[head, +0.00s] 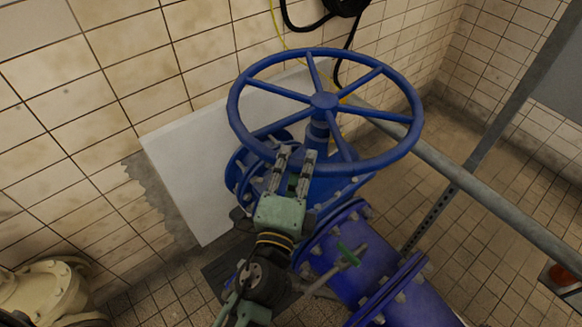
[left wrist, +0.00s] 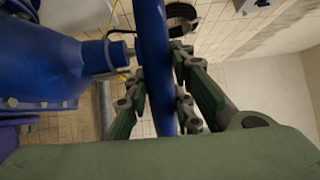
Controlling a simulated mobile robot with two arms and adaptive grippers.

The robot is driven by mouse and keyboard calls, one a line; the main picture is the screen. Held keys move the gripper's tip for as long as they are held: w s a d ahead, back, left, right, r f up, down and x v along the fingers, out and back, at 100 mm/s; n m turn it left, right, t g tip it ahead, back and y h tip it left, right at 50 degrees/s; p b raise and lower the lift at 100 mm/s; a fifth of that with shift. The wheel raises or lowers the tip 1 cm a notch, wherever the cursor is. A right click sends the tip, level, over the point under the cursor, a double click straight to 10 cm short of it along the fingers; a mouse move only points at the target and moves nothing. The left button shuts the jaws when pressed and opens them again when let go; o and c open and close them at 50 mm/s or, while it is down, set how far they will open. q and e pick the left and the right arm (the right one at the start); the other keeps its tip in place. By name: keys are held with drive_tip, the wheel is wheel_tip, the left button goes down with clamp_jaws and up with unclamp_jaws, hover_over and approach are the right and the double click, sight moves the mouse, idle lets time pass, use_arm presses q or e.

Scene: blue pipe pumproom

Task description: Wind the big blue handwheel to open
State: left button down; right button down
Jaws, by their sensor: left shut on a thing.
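The big blue handwheel (head: 323,100) sits on top of a blue valve, with several spokes meeting at its hub. My left gripper (head: 296,156) reaches up from below to the near-left part of the rim and is shut on it. In the left wrist view the blue rim (left wrist: 152,50) runs between the two fingers of the left gripper (left wrist: 160,85), which partly hide it. My right gripper is not in view.
A blue flanged pipe (head: 361,250) with bolts runs to the lower right. A grey rail (head: 475,195) passes right of the wheel, with a slotted metal post beside it. A pale panel (head: 190,170) leans on the tiled wall. A cream flange stands at lower left.

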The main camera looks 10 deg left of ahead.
use_arm(q)
drive_tip(key=shift+d+f, duration=0.15)
drive_tip(key=shift+d, duration=0.15)
drive_tip(key=c, duration=1.5)
unclamp_jaws()
drive_tip(key=shift+d, duration=0.1)
drive_tip(key=shift+s, duration=0.15)
drive_tip(key=s, duration=0.8)
drive_tip(key=s+a, duration=0.1)
drive_tip(key=s, duration=0.2)
drive_tip(key=shift+s+f, duration=0.3)
drive_tip(key=shift+s, duration=0.1)
drive_tip(key=shift+a, duration=0.1)
